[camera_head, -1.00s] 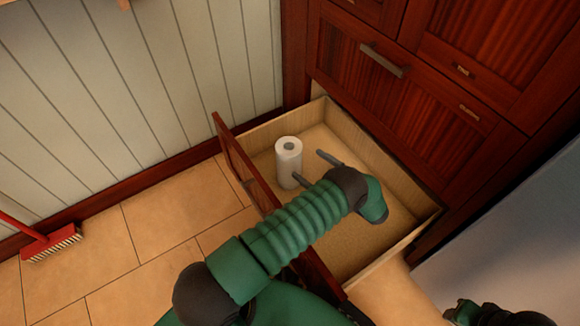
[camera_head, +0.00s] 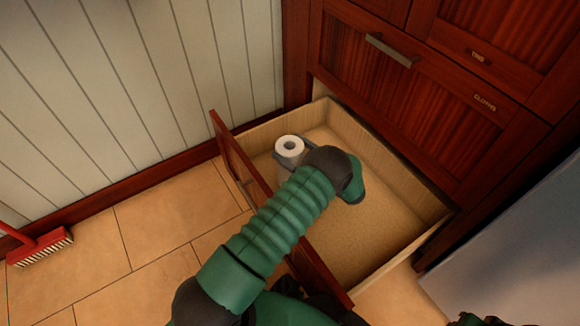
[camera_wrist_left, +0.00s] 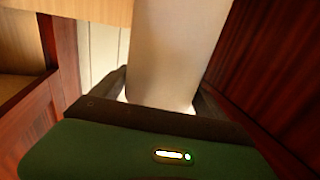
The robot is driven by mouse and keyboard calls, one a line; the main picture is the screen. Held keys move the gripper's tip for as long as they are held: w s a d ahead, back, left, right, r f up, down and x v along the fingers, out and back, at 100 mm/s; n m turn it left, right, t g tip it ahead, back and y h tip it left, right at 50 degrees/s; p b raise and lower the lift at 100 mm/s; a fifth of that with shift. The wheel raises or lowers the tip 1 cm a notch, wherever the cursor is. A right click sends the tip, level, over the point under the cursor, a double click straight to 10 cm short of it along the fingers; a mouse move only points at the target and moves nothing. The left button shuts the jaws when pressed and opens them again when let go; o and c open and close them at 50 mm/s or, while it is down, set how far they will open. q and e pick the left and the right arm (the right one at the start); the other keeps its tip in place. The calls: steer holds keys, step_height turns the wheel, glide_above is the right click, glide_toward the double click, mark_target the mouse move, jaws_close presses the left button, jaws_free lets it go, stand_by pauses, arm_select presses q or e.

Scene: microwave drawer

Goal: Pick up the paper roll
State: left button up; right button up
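The white paper roll (camera_head: 290,146) stands in the open drawer, near its left end, with its round end and hole facing up. My left gripper (camera_head: 296,154) has one finger on each side of the roll, close to its upper end, and the fingers look snug against it. In the left wrist view the roll (camera_wrist_left: 172,50) fills the space between the two dark fingers, and I see no clear gap. My left arm hides the lower part of the roll. A bit of my right arm or gripper (camera_head: 478,319) shows at the bottom edge; its fingers cannot be made out.
The drawer's front panel (camera_head: 240,160) and its right side wall (camera_head: 390,268) bound the space around my left arm. The drawer floor (camera_head: 375,225) is bare. Cabinet doors (camera_head: 400,85) rise behind. A red broom (camera_head: 40,247) is at the far left.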

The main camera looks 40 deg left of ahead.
arm_select(q)
steer(key=c, duration=1.5)
steer(key=shift+c, duration=0.2)
